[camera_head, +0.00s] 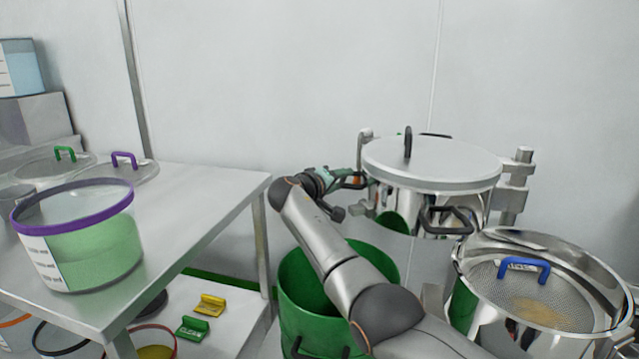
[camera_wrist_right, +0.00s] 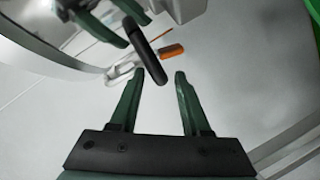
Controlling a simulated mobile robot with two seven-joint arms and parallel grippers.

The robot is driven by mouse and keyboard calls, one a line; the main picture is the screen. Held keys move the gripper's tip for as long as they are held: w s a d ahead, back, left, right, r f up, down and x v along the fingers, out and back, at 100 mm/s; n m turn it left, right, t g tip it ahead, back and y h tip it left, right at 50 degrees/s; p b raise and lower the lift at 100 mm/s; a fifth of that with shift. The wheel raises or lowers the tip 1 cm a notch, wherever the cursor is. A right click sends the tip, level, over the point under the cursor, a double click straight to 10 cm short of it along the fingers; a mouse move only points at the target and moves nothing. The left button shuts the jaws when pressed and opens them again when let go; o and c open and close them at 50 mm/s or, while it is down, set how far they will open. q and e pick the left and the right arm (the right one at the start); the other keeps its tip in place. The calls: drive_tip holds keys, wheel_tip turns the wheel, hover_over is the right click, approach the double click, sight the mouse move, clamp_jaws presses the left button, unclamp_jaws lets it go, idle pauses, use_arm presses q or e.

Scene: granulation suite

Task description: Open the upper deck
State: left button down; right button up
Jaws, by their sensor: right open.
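The upper deck looks to be the round steel drum (camera_head: 415,205) with a flat pale lid (camera_head: 430,160), and it is closed. A black upright handle (camera_head: 408,142) stands on the lid. My right gripper (camera_head: 360,177) is at the drum's left side, below the lid rim. My left gripper is not in view.
An open steel sieve (camera_head: 545,300) with a blue handle (camera_head: 524,267) is at the lower right. A green bin (camera_head: 305,290) stands under my right arm. A table (camera_head: 190,190) at left carries a purple-rimmed tub (camera_head: 85,245). The wall is close behind the drum.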

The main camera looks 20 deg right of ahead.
drive_tip(key=p+v, duration=0.2)
drive_tip(key=v, duration=0.8)
drive_tip(key=shift+s+a, duration=0.25)
